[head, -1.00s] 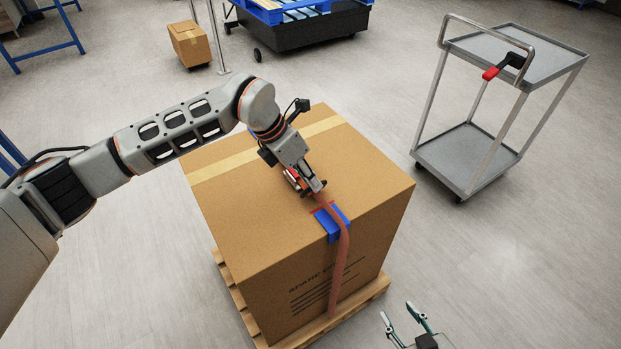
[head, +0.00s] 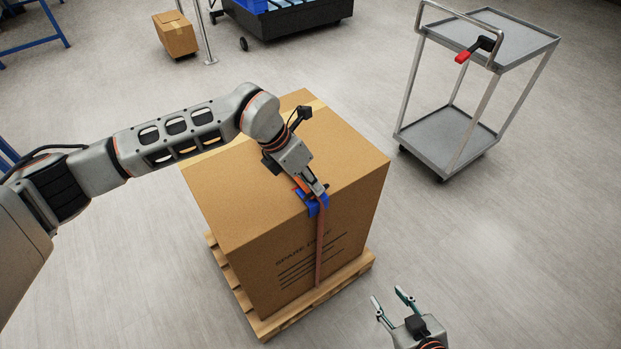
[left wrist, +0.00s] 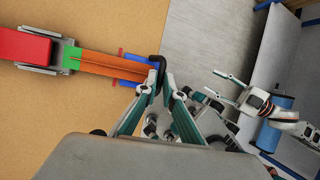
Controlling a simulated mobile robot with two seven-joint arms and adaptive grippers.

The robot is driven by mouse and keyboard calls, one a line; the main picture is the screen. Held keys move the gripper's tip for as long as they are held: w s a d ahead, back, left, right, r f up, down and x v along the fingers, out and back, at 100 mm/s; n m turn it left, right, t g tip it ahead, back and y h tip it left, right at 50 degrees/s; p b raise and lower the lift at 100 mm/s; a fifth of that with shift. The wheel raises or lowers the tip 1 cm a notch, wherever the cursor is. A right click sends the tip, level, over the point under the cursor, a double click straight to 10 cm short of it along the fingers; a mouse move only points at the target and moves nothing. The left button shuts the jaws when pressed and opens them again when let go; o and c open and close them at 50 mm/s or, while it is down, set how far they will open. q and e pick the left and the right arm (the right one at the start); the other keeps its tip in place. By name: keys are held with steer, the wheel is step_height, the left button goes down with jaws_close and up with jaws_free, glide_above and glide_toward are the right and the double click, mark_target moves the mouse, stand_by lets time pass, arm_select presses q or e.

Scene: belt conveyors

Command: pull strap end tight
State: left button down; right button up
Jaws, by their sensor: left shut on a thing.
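A red-brown strap (head: 320,250) runs down the front face of a large cardboard box (head: 245,215). My left gripper (head: 322,191) is at the box's top front edge, shut on the strap end. In the left wrist view, my left gripper's fingertips (left wrist: 166,90) meet at the orange strap (left wrist: 115,67), beside a dark curved piece. The strap leads left to a metal buckle with a red handle (left wrist: 25,46) and a green part (left wrist: 71,58). A blue edge protector (head: 312,208) sits under the strap, partly hidden by the gripper. My right gripper (head: 391,303) is open and empty, right of the box.
The box stands on a wooden pallet (head: 262,328). A grey two-shelf cart (head: 447,140) with a red-and-black tool (head: 475,49) is at the right. A small carton (head: 176,35) stands at the back. The floor between box and cart is clear.

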arm_select(q)
steer(key=c, duration=2.2)
jaws_free()
steer(key=shift+s+d, duration=0.1)
steer(key=shift+o, duration=0.2)
steer(key=v, duration=1.2)
